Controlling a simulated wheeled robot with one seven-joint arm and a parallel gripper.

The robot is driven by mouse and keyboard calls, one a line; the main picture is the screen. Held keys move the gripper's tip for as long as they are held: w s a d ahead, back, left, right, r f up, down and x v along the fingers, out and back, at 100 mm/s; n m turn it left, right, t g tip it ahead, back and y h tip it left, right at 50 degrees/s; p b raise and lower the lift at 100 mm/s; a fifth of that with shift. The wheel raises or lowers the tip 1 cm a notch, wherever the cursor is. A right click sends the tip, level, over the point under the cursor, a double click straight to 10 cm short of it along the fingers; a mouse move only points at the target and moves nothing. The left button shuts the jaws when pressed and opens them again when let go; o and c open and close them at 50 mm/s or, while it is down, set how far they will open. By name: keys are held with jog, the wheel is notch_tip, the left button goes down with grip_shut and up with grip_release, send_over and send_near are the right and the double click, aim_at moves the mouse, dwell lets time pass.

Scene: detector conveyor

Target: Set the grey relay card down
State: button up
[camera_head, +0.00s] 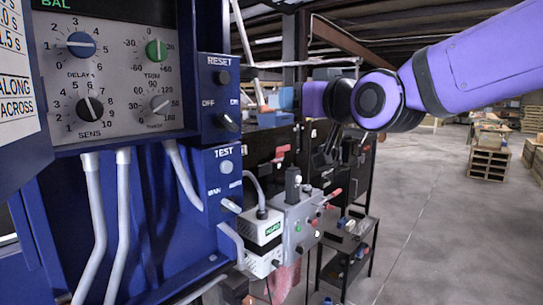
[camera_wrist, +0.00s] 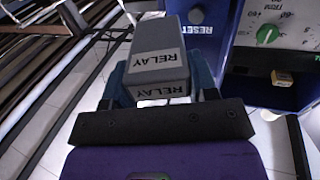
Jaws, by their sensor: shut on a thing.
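My gripper (camera_wrist: 160,88) is shut on the grey relay card (camera_wrist: 158,50) in the wrist view. The card is a grey block with white labels reading RELAY on two faces. Teal fingers flank it on both sides, and it points away from the gripper, toward the blue panel side. In the head view my purple arm reaches in from the right, its wrist beside the panel; the card cannot be made out clearly there.
The blue detector cabinet (camera_head: 160,235) fills the left, with dials, a RESET box (camera_head: 219,97) and a TEST box (camera_head: 225,180). A grey switch unit (camera_head: 297,225) sits below right. A small cream block (camera_wrist: 282,78) shows near the dial panel. Open floor lies right.

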jog(key=w+d+f+m+t+h, duration=0.1)
jog(key=w+d+f, duration=0.4)
jog(key=f, duration=1.2)
jog(key=w+d+f+m+t+h, duration=0.1)
jog(key=w+d+f+m+h, duration=0.2)
jog(key=d+f, duration=0.8)
jog(key=w+d+f+m+h, duration=0.2)
jog(key=w+d+f+h, duration=0.3)
jog(key=f, duration=1.7)
jog(key=w+d, duration=0.2)
jog(key=d, duration=0.2)
jog(key=shift+f+t+h, duration=0.3)
jog(key=shift+t, duration=0.1)
